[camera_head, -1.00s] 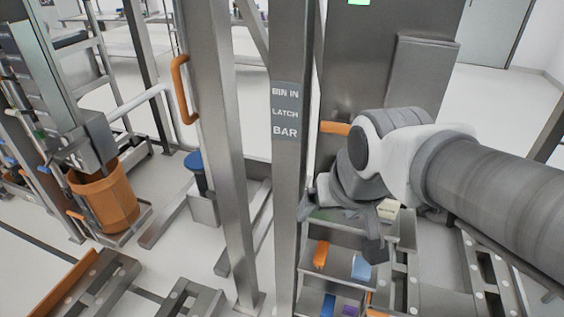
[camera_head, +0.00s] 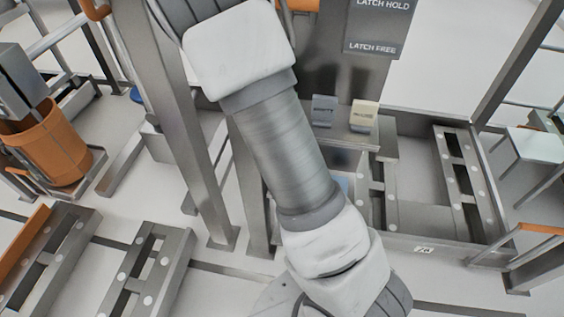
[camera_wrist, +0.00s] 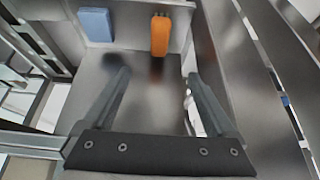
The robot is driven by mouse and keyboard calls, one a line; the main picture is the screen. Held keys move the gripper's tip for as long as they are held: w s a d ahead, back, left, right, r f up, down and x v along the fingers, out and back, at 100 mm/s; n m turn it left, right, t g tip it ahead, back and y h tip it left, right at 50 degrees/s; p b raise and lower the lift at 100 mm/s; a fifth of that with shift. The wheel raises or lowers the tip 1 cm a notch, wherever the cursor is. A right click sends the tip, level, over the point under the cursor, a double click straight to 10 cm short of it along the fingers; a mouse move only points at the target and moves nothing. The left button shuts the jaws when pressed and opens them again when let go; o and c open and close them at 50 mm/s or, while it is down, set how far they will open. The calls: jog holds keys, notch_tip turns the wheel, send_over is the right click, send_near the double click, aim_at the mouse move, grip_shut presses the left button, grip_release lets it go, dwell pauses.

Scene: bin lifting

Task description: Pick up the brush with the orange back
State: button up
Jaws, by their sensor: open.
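The orange-backed brush (camera_wrist: 160,35) lies on a grey metal shelf (camera_wrist: 150,105) in the wrist view, near the top middle. My gripper (camera_wrist: 158,76) is open and empty. Its two fingers point toward the brush, which lies beyond the fingertips and roughly in line with the gap between them. I cannot tell the exact height between fingers and shelf.
A light blue block (camera_wrist: 96,24) lies left of the brush. Metal posts (camera_head: 175,110) stand left of my arm. An orange bin (camera_head: 48,145) stands far left.

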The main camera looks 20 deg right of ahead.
jog(key=b+x, duration=0.1)
jog(key=x, duration=0.3)
jog(key=b+x, duration=0.2)
jog(key=x, duration=0.3)
jog(key=s+b+x, duration=0.1)
jog(key=x, duration=0.4)
jog(key=shift+d+f, duration=0.25)
jog(key=shift+w+a+b+x, duration=0.15)
jog(key=shift+b+x, duration=0.3)
jog(key=shift+x, duration=0.55)
jog(key=shift+w+b+x, duration=0.15)
jog(key=shift+b+x, duration=0.3)
jog(key=shift+x, duration=0.6)
jog(key=shift+w+a+b+x, duration=0.15)
jog(key=shift+b+x, duration=0.3)
jog(key=shift+x, duration=0.55)
jog(key=shift+f+b, duration=0.1)
jog(key=shift+b, duration=0.2)
grip_shut()
